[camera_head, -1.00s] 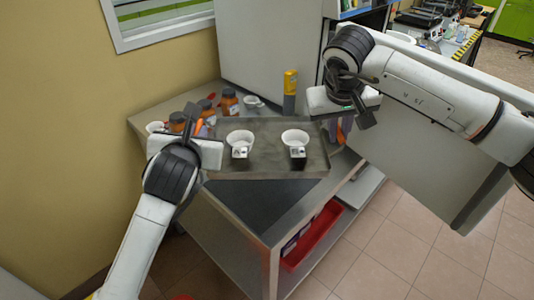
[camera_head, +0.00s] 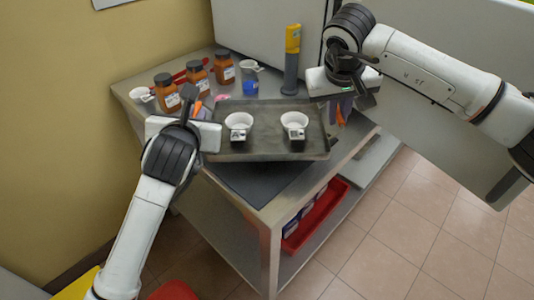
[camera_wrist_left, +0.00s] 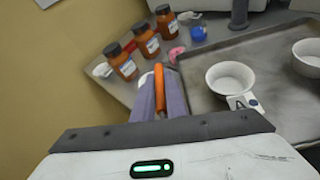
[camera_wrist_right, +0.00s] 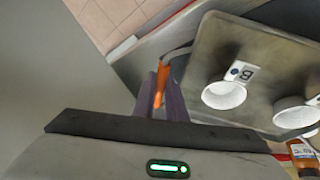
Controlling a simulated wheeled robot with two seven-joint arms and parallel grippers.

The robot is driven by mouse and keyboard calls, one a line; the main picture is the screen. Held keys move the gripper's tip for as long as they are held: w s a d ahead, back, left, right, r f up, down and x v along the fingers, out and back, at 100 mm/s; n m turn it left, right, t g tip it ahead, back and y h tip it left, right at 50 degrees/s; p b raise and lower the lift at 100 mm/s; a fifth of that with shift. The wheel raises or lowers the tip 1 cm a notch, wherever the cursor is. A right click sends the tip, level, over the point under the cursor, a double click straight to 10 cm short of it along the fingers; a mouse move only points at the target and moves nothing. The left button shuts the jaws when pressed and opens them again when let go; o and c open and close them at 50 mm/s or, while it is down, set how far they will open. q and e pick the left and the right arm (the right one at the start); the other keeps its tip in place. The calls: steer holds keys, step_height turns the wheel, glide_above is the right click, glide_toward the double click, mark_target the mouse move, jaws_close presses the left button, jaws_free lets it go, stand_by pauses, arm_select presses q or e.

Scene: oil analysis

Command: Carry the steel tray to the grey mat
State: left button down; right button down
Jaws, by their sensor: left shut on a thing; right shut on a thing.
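The steel tray (camera_head: 265,149) is a dark, flat metal tray held above the bench. It carries two white bowls (camera_head: 239,121) (camera_head: 294,120), each with a small label block at its front, marked A in the left wrist view (camera_wrist_left: 242,101) and B in the right wrist view (camera_wrist_right: 242,72). My left gripper (camera_wrist_left: 160,88) is shut on the orange handle at the tray's left end. My right gripper (camera_wrist_right: 160,90) is shut on the orange handle at its right end. The dark grey mat (camera_head: 258,185) shows on the bench below the tray's front edge; the tray hides the rest.
Several brown bottles (camera_head: 196,76), a beaker with blue contents (camera_head: 250,80) and a yellow-topped grey cylinder (camera_head: 291,60) stand behind the tray. A red bin (camera_head: 318,215) is on the lower shelf. A grey cabinet stands at the back and right.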

arm_select(q)
steer(key=shift+r, duration=0.15)
arm_select(e)
steer(key=shift+d+r, duration=0.1)
